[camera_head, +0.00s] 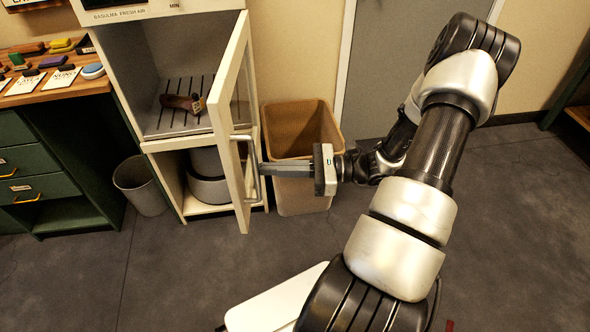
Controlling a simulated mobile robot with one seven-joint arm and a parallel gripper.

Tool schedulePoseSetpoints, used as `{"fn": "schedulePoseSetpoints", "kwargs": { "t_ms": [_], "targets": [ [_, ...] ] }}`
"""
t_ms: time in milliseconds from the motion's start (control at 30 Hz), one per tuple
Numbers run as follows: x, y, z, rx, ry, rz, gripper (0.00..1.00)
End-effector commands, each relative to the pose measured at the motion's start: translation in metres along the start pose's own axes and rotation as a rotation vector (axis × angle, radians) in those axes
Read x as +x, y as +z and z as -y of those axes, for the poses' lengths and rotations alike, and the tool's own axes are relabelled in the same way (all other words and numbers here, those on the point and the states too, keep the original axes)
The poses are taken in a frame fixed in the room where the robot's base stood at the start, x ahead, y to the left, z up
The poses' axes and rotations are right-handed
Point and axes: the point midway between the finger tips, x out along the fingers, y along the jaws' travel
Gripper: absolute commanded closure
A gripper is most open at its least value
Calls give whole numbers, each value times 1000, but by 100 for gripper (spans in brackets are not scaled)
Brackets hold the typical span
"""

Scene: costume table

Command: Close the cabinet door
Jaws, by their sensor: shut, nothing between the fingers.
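The cabinet (152,147) is cream-white and stands at the upper left of centre in the head view. Its door (224,95) is hinged on the right side and stands wide open toward me, showing its edge and a window. A metal bar handle (256,172) is on the door's outer face. My gripper (262,169) is shut and empty, with its fingers pointing left at the handle on the outer side of the door. I cannot tell whether the fingertips touch the handle or the door.
A brown boot-like item (182,103) lies on the upper rack; grey round pots (208,190) sit below. A tan bin (305,202) stands behind my gripper, right of the cabinet. A small grey bin (140,186) and a green drawer desk (62,150) stand left. Floor right is clear.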

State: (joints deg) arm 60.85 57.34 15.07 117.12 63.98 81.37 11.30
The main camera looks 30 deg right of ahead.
Motion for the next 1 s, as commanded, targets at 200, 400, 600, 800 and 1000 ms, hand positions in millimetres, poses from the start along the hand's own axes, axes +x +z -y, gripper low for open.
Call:
{"fn": "schedulePoseSetpoints", "kwargs": {
  "t_ms": [200, 400, 600, 800, 1000],
  "targets": [
    [33, -1, 0, -1, 2, -1, 100],
    [42, 0, 0, -1, 1, -2, 100],
    [43, 0, 0, -1, 0, -2, 100],
    [43, 0, 0, -1, 0, -2, 100],
    [44, 0, -1, 0, -8, -2, 100]
  ]
}}
